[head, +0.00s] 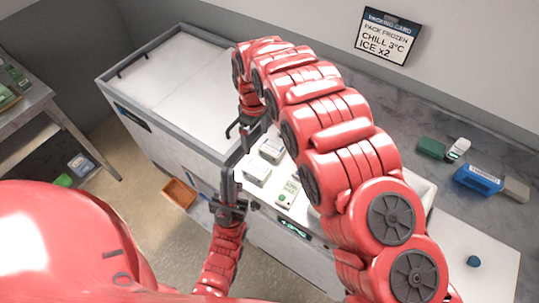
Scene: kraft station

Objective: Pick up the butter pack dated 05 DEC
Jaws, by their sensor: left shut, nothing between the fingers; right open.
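Several small white packs lie in a pale open tray or bin (266,202) in the middle of the head view. One pack (271,151) is at the back, one (257,172) is in the middle, and one with green print (288,192) is nearer the front. Their dates are too small to read, so I cannot tell which is 05 DEC. My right gripper (240,130) is open and empty, just behind and left of the packs. My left gripper (230,172) is shut and empty, upright at the left of the packs. My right arm hides part of the area.
A white-topped chest (170,80) stands at the back left. An orange-brown box (179,194) sits low beside it. A green block (431,148), a small device (458,149) and a blue item (478,180) are on the right counter. A packing card (387,36) hangs on the wall.

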